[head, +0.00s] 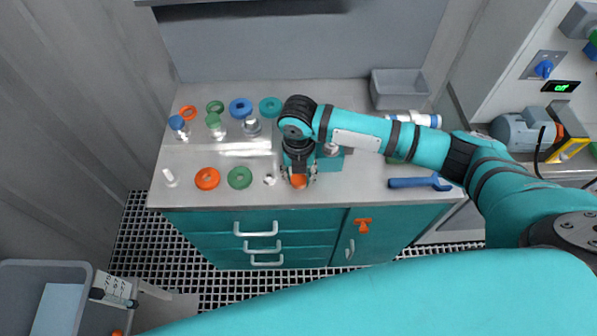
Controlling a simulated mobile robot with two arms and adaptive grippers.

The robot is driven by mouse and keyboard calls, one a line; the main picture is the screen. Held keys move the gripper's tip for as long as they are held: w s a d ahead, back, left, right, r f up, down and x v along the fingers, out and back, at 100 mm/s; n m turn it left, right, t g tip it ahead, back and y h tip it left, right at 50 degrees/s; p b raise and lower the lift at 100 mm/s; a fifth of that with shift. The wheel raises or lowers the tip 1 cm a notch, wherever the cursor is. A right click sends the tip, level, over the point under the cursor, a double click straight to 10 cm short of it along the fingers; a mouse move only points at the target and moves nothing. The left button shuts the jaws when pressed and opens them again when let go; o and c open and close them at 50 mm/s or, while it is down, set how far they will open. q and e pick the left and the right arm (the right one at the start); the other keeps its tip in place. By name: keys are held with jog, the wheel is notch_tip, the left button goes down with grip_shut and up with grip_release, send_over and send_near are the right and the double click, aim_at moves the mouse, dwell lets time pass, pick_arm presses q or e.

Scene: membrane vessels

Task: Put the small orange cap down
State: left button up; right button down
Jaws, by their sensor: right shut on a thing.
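The small orange cap (299,181) is between the fingertips of my right gripper (298,172), close to the front edge of the grey worktop (330,200). The gripper points down and is shut on the cap. I cannot tell whether the cap touches the worktop. My right arm comes in from the right and hides part of the worktop behind it. My left gripper is not in view.
Orange (207,178) and green (240,177) rings lie left of the gripper, with a small white-metal piece (269,179) close by. Capped vessels and rings stand behind. A blue tool (415,183) lies right; a grey bin (398,88) stands back right.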

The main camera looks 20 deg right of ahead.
aim_at(298, 179)
jog(key=c, duration=0.8)
grip_release()
jog(key=shift+f, duration=0.15)
jog(key=shift+c, duration=0.2)
jog(key=shift+r, duration=0.6)
notch_tip(298, 179, up, 11)
jog(key=b, duration=0.2)
